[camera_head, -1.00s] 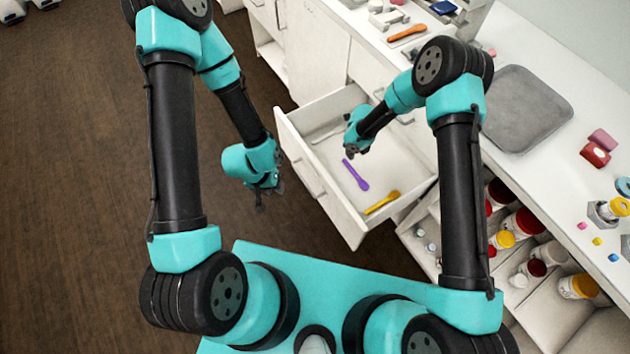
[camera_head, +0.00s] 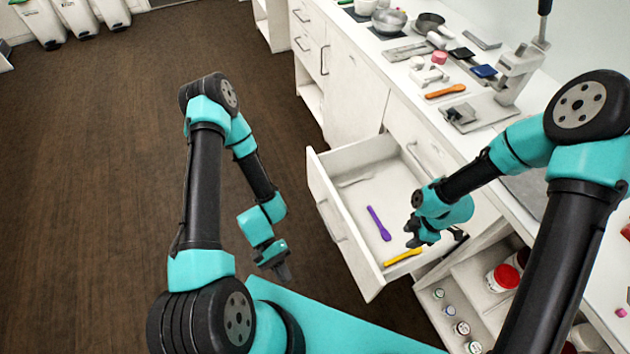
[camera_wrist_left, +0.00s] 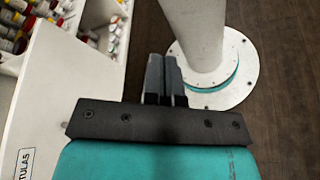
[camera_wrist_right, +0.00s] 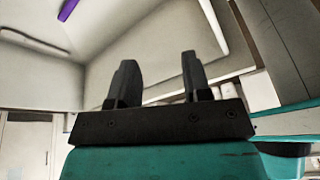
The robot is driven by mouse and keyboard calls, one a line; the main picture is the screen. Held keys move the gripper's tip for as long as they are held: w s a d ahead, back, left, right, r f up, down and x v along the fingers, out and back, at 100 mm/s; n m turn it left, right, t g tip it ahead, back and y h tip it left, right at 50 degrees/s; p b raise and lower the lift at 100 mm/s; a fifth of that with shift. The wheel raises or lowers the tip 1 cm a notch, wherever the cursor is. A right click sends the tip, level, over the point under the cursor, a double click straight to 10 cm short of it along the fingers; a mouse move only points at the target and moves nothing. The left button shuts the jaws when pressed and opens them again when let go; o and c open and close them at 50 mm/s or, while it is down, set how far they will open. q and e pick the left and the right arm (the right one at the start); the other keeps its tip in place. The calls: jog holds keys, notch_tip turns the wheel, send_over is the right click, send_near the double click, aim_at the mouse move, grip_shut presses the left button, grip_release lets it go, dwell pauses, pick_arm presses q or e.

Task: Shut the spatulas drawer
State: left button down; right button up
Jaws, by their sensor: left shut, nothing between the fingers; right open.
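The open spatulas drawer (camera_head: 349,238) sticks out from the white counter. It holds a purple spatula (camera_head: 378,223), a yellow spatula (camera_head: 403,257) and a pale spatula (camera_head: 354,181). Its front faces left, with a bar handle (camera_head: 331,220). My left gripper (camera_head: 282,270) is shut and empty, left of the drawer front and apart from it. In the left wrist view the shut fingers (camera_wrist_left: 165,78) show beside a white panel labelled "...TULAS" (camera_wrist_left: 22,165). My right gripper (camera_head: 415,236) is over the drawer's counter side; its open, empty fingers show in the right wrist view (camera_wrist_right: 155,80).
The counter (camera_head: 412,90) carries an orange spatula (camera_head: 445,91), pans and a press (camera_head: 513,80). Below it, right of the drawer, open shelves (camera_head: 470,290) hold jars. The floor (camera_head: 100,180) to the left is clear.

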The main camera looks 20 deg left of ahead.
aim_at(322, 178)
pick_arm(q)
jog(key=w+a+n+t, duration=0.6)
jog(key=w+n+t, duration=0.4)
jog(key=w+n, duration=0.1)
jog(key=w+a+n+t+h, duration=0.1)
jog(key=w+a+n+t, duration=0.6)
jog(key=w+n+t, duration=0.3)
jog(key=w+n, duration=0.1)
jog(key=w, duration=0.2)
jog(key=shift+w+a+r+n+t, duration=0.15)
jog(key=shift+a+n+t, duration=0.15)
jog(key=shift+n, duration=0.1)
pick_arm(e)
jog(key=s+d+f+m+t, duration=0.1)
jog(key=s+d+m, duration=0.3)
jog(key=m, duration=0.7)
jog(key=s+d+f+m+t, duration=0.1)
jog(key=s+d+m, duration=0.4)
jog(key=m, duration=0.7)
jog(key=shift+s+d+f+m+t+y, duration=0.2)
jog(key=shift+d+m+t+y, duration=0.15)
jog(key=shift+d, duration=0.45)
pick_arm(q)
jog(key=shift+d, duration=0.1)
jog(key=x, duration=1.4)
pick_arm(e)
jog(key=shift+d, duration=0.1)
